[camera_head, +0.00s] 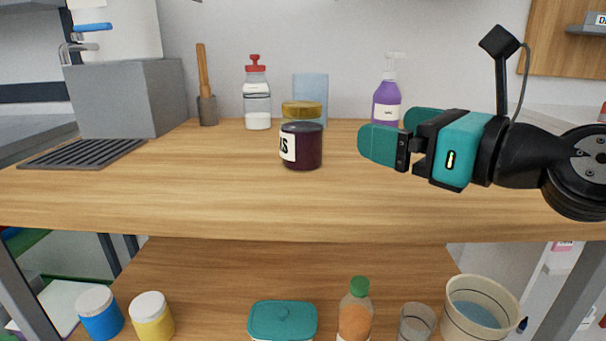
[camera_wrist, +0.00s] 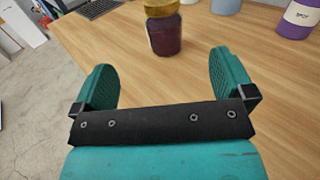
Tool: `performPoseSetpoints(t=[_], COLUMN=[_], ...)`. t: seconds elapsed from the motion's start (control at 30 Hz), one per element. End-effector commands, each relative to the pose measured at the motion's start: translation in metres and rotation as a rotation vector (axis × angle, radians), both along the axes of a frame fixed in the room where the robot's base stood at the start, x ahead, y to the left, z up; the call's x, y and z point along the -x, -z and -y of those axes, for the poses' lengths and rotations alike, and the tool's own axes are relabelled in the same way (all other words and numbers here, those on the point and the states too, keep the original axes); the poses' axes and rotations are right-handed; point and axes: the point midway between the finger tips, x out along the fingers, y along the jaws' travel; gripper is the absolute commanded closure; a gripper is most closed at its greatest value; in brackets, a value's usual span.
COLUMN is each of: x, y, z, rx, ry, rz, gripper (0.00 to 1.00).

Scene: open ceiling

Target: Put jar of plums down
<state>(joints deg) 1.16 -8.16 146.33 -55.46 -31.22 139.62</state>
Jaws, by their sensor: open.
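The jar of plums (camera_head: 302,146) is dark purple with a gold lid and a white label. It stands upright on the wooden tabletop (camera_head: 220,195), near the middle. In the wrist view the jar (camera_wrist: 164,34) stands beyond the fingertips, with its lid at the top edge of the picture. My gripper (camera_head: 385,135) is to the right of the jar, apart from it. In the wrist view my gripper (camera_wrist: 158,75) has its two teal fingers spread wide with nothing between them.
Behind the jar stand a red-capped bottle (camera_head: 257,95), a blue cup (camera_head: 311,92) and a purple pump bottle (camera_head: 387,100). A grey box (camera_head: 125,95) and a dark rack (camera_head: 85,153) are at the left. The tabletop's front is clear. A lower shelf holds several containers.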

Motion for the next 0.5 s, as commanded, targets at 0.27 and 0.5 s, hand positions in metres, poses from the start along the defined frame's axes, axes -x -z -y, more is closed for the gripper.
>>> performPoseSetpoints(t=[0.27,0.5], x=[-0.017,-0.034], y=[-0.004,-0.004], z=[-0.012,-0.029], rx=[-0.047,-0.045], ry=[0.007,0.007], rz=[-0.027,-0.026], gripper=[0.0,0.0])
